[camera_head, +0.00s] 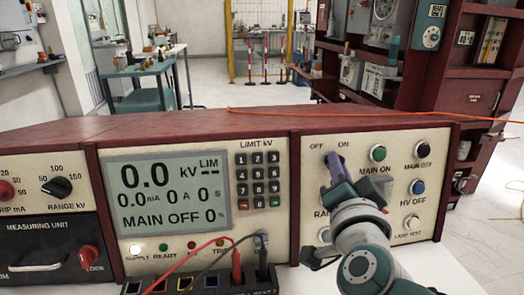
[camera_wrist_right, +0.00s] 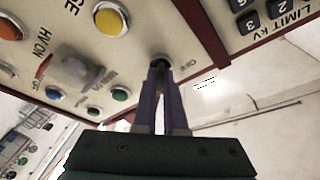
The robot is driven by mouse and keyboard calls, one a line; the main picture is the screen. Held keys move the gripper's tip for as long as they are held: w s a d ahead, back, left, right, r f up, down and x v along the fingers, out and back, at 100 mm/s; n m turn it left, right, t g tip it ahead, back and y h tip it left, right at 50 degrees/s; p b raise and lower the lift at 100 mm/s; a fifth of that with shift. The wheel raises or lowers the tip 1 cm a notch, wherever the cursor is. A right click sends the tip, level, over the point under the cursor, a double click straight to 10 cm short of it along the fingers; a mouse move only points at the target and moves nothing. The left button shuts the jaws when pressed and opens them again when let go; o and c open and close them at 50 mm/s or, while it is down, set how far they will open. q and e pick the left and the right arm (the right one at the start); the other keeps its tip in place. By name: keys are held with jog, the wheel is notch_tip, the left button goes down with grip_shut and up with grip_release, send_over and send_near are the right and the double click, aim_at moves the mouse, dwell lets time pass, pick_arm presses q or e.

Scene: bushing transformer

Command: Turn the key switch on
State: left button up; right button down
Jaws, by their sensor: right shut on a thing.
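The key switch (camera_wrist_right: 159,60) sits in the control panel, by the OFF label in the right wrist view. In the head view the OFF and ON labels show above it, but my fingers cover the switch. My right gripper (camera_head: 332,158) reaches the panel there. Its two purple fingers (camera_wrist_right: 160,70) are shut on the key at their tips. Which way the key points is hidden by the fingers. The display (camera_head: 168,193) reads 0.0 kV and MAIN OFF. My left gripper is not in view.
The green MAIN ON button (camera_head: 378,153), the black MAIN OFF button (camera_head: 424,149) and the blue HV OFF button (camera_head: 417,187) lie right of the gripper. A keypad (camera_head: 259,180) is to the left. Red and black cables plug in below the display.

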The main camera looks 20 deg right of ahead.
jog(key=c, duration=1)
grip_release()
jog(key=shift+p+v, duration=1.75)
jog(key=shift+v, duration=3.25)
